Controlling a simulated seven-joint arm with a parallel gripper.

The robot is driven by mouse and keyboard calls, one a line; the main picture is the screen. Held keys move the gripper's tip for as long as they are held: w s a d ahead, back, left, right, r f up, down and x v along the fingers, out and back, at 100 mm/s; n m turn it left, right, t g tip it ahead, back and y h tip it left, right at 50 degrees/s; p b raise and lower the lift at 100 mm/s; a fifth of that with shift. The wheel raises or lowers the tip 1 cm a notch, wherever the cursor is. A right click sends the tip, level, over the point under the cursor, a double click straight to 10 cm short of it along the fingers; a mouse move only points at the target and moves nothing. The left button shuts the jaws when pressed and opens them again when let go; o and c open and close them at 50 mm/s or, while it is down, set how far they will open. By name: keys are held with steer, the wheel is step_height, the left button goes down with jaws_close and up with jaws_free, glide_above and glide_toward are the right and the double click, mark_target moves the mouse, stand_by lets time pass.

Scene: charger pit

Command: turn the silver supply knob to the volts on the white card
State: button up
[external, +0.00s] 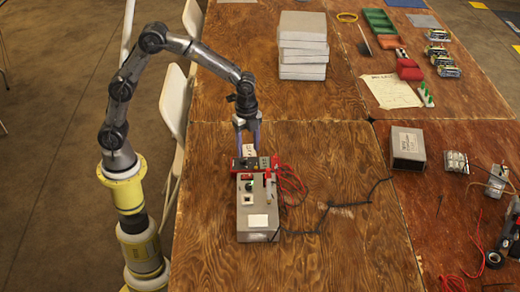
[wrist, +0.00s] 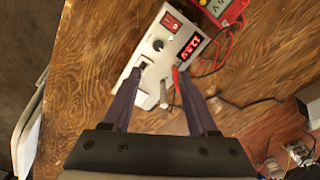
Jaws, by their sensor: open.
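The grey supply box (external: 258,212) stands on the wooden table below my gripper (external: 248,148). In the wrist view, its pale panel (wrist: 170,62) carries a red switch (wrist: 171,21), a lit red display (wrist: 190,48) and a small round dark-looking knob (wrist: 158,45). The display digits are too small to read surely. My gripper (wrist: 161,74) is open and empty; its fingers reach over the near part of the panel, with the knob beyond the tips. A blank-looking white square (external: 259,220) lies on the box; I cannot tell whether it is the card, and no volts are readable.
A red multimeter (external: 249,163) is by the box's far end, with red leads (external: 290,184) looping right. A red clip (wrist: 176,78) rises from the panel near the right finger. A black cable (external: 330,208) runs right. Stacked grey boxes (external: 303,45) stand farther back.

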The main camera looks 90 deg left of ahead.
mark_target(248, 185)
step_height(248, 185, down, 14)
steer(key=shift+s+f, duration=0.1)
steer(key=shift+f, duration=0.1)
stand_by(0.4)
jaws_close()
